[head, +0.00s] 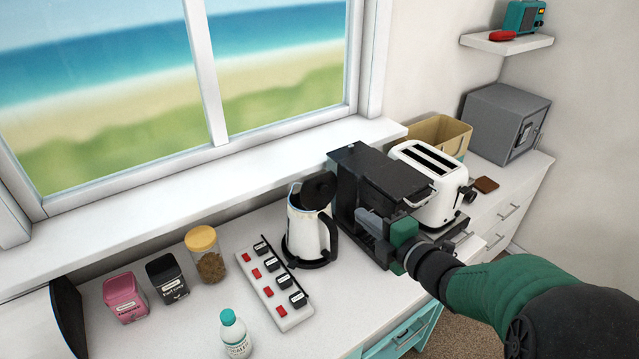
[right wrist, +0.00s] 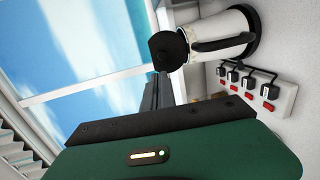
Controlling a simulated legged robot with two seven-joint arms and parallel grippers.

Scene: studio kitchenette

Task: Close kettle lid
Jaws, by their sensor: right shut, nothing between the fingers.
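The white kettle (head: 303,232) stands upright on its black base on the counter, with its black handle on the right side. Its black lid (head: 320,188) is tilted up at the top of the kettle, so it looks open. In the right wrist view the kettle (right wrist: 222,32) lies sideways in the picture, with the dark lid (right wrist: 167,49) standing off its top. My right gripper (head: 364,216) is shut and empty. It is to the right of the kettle, in front of the coffee machine, and apart from the lid. My left gripper is not in view.
A black coffee machine (head: 378,182) and a white toaster (head: 432,190) stand right of the kettle. A power strip (head: 272,288) with several plugs lies to its left. Jars (head: 204,255) and a white bottle (head: 234,335) stand further left. The window sill (head: 200,205) runs behind.

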